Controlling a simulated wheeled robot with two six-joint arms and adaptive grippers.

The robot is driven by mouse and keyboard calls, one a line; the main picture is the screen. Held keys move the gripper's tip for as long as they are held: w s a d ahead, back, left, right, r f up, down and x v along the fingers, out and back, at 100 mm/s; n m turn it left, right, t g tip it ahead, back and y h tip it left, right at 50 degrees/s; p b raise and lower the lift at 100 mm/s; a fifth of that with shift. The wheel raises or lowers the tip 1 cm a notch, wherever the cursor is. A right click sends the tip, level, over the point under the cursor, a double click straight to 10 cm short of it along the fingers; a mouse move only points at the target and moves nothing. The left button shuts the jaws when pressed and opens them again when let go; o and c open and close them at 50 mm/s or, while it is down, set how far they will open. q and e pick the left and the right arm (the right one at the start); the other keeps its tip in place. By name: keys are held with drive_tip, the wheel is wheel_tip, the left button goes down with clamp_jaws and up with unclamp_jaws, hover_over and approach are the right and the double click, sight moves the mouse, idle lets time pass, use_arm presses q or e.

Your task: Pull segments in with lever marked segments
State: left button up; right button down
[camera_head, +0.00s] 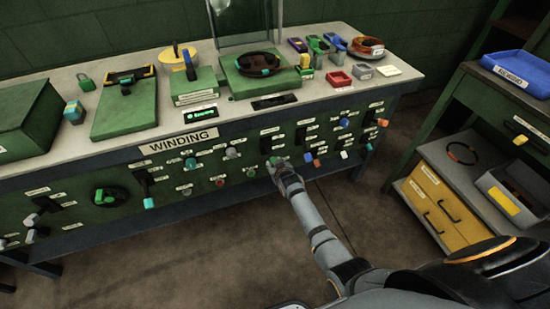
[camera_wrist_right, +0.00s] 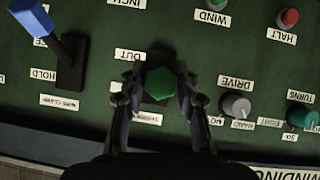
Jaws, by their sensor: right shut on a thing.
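The lever with a green knob (camera_wrist_right: 161,84) stands on the green panel between plates that read OUT and a blurred word that may be SEGMENTS (camera_wrist_right: 148,118). In the wrist view the panel's lettering is upside down. My right gripper (camera_wrist_right: 160,88) is shut on the green knob, one finger on each side. In the head view my right gripper (camera_head: 277,165) reaches the front panel below the bench top; the knob is mostly hidden there. My left gripper is not in view.
A blue-handled lever (camera_wrist_right: 45,35) beside a HOLD plate is close by. On the other side are a grey DRIVE knob (camera_wrist_right: 236,106) and a teal TURNS knob (camera_wrist_right: 302,116). A red HALT button (camera_wrist_right: 288,18) is farther off. The bench top (camera_head: 145,68) holds fixtures and bins.

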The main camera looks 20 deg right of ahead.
sight(273, 157)
drive_tip(key=r+g+p, duration=0.1)
drive_tip(key=p, duration=0.1)
drive_tip(key=r+g+p, duration=0.1)
drive_tip(key=r+p, duration=0.1)
drive_tip(key=shift+w+g, duration=0.2)
drive_tip(key=shift+g, duration=0.1)
drive_tip(key=shift+w+r+g+p, duration=0.2)
drive_tip(key=shift+r+g+p, duration=0.15)
drive_tip(key=shift+g+p, duration=0.4)
use_arm(q)
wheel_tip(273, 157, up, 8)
drive_tip(key=p, duration=0.1)
use_arm(e)
drive_tip(key=shift+w+r+g, duration=0.25)
drive_tip(key=shift+r+g, duration=0.2)
drive_tip(key=shift+g, duration=0.3)
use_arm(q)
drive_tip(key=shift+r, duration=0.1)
use_arm(e)
drive_tip(key=c, duration=1)
unclamp_jaws()
drive_tip(key=shift+w, duration=0.1)
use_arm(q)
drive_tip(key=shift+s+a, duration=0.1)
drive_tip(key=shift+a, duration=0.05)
use_arm(e)
drive_tip(key=shift+r, duration=0.1)
drive_tip(key=v, duration=1.2)
drive_tip(key=shift+a, duration=0.1)
